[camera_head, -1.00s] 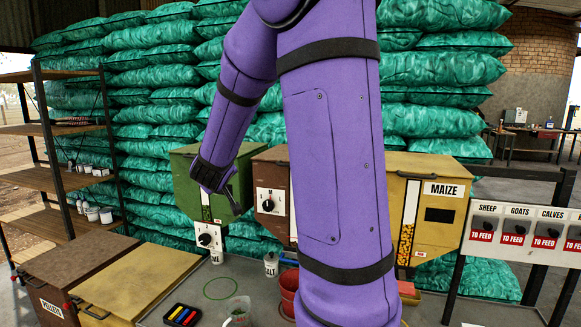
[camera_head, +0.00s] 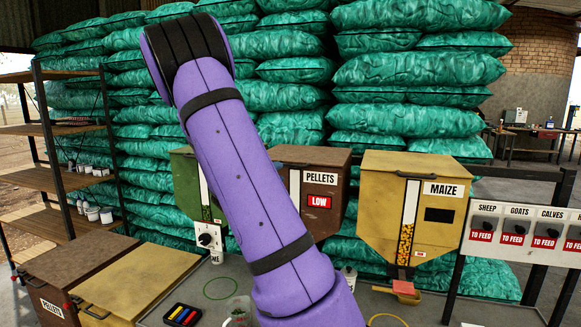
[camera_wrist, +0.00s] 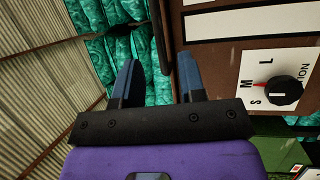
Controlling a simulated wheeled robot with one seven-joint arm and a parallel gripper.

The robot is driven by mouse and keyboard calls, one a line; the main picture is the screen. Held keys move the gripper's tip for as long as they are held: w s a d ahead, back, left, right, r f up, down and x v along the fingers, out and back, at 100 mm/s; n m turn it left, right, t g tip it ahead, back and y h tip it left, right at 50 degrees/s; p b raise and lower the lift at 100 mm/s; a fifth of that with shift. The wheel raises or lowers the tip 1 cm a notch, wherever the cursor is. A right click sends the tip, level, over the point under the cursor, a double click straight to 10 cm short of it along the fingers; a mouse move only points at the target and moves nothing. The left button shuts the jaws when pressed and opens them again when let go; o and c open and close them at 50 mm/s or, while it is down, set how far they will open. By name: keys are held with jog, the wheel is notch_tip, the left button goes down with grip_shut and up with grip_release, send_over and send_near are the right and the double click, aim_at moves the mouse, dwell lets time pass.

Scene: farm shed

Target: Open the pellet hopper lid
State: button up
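The pellet hopper (camera_head: 322,200) is brown, with a PELLETS label and a red LOW sign. Its flat lid (camera_head: 312,154) looks shut, and my arm covers its left part. In the wrist view the hopper's brown front (camera_wrist: 215,60) fills the right, turned sideways, with a dial on a white plate (camera_wrist: 278,88). A thin dark bar (camera_wrist: 158,35), perhaps the lid's handle or edge, runs along its top edge. My gripper (camera_wrist: 160,80) is open, its two blue-grey fingers apart at that edge. The bar appears between them; contact cannot be told. The gripper is hidden in the head view.
The green hopper (camera_head: 184,185) stands left and the yellow maize hopper (camera_head: 415,210) right. Stacked green sacks (camera_head: 420,70) rise behind. A brown bin (camera_head: 75,262) and a yellow bin (camera_head: 140,278) stand front left. A colored marker tray (camera_head: 183,315) lies on the table.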

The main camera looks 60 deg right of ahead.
aim_at(290, 165)
jog(key=x, duration=0.7)
jog(key=shift+c, duration=0.2)
grip_shut()
